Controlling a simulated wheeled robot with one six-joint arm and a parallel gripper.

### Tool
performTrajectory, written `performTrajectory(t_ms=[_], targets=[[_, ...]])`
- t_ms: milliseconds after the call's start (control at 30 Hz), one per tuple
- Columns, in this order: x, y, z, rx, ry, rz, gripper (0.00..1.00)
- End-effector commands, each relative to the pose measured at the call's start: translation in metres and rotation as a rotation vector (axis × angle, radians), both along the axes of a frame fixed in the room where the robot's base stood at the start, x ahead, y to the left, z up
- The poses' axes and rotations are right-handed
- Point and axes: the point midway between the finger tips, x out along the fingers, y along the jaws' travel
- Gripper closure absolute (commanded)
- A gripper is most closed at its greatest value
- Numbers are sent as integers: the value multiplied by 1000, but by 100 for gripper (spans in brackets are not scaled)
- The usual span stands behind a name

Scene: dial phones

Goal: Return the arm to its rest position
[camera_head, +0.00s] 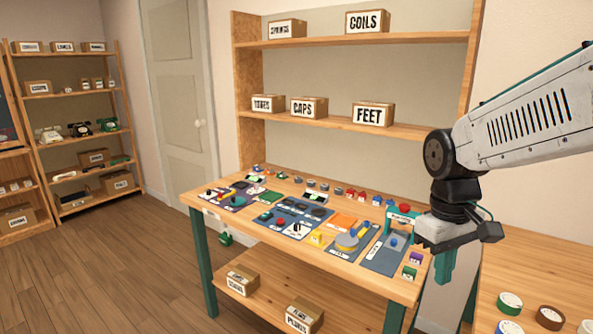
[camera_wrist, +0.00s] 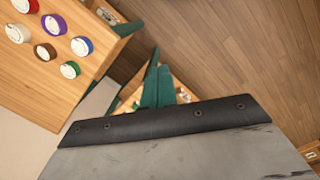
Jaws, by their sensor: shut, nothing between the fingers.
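My gripper (camera_head: 441,278) hangs at the end of my raised white arm on the right side of the head view. Its teal fingers point down by the front right corner of the wooden workbench (camera_head: 345,277). The fingers are shut and empty. In the wrist view my gripper (camera_wrist: 154,66) shows its teal fingers close together beyond a dark band, above the wooden floor.
A second wooden table (camera_head: 540,262) at the right holds several round coloured rolls, also seen at the upper left of the wrist view. The workbench carries mats with small parts. Shelves with labelled boxes (camera_head: 373,113) stand behind. Floor (camera_head: 110,265) is open at left.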

Motion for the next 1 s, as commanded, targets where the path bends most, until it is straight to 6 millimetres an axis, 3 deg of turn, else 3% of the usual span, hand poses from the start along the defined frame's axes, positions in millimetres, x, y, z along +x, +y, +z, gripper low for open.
performTrajectory(t_ms=[33, 200, 400, 533, 1000], targets=[[-26, -2, 6, 2, -12, -74, 100], [-100, -5, 12, 14, -39, -280, 100], [-155, -6, 13, 41, -115, -340, 100], [-166, -8, 19, 53, -175, -346, 100], [-167, -8, 28, 58, -214, -349, 100]])
